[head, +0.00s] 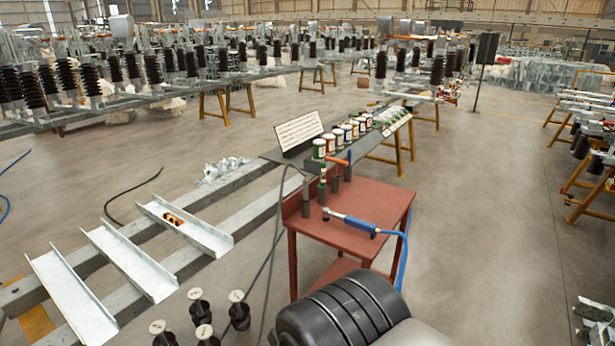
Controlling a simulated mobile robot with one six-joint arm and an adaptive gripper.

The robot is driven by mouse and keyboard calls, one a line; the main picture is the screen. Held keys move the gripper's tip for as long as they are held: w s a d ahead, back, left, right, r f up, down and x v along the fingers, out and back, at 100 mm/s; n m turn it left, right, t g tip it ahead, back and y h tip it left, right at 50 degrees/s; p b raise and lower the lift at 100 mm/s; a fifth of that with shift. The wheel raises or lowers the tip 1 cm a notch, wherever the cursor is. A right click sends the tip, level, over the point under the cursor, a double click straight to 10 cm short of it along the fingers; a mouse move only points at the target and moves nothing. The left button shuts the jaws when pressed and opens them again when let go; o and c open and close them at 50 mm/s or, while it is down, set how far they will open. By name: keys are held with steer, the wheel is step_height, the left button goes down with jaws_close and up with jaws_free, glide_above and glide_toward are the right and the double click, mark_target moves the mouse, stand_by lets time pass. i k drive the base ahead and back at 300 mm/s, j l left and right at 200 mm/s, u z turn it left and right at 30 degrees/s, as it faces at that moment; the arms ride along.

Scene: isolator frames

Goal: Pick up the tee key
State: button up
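A red table (372,200) stands right of centre in the head view. Several dark upright socket-like pieces stand along its back left side. One of them carries an orange-red crossbar (337,161) on top, which looks like a tee-shaped key; I cannot tell for certain that it is the tee key. A tool with a silver body and blue end (352,222) lies across the table top, with a blue hose hanging off the right edge. My gripper's fingers are not in view.
Several labelled cans (345,132) and a white sign (299,131) stand behind the table. Grey steel channels (130,262) lie on beams at the left. Dark insulators (238,311) stand at the bottom left. The floor right of the table is clear.

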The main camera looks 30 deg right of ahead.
mark_target(345, 163)
steer(key=i+l+u, duration=0.1)
steer(key=i+l, duration=0.15)
steer(key=l, duration=0.5)
steer(key=i+l+u, duration=0.15)
steer(key=l, duration=0.55)
steer(key=i+l+u, duration=0.1)
steer(key=i+l, duration=0.15)
steer(key=l, duration=0.55)
steer(key=i+l+u, duration=0.15)
steer(key=l, duration=0.6)
steer(key=i+l+u, duration=0.1)
steer(key=l, duration=0.7)
steer(key=l+u, duration=0.1)
steer(key=l, duration=0.7)
steer(key=i, duration=0.05)
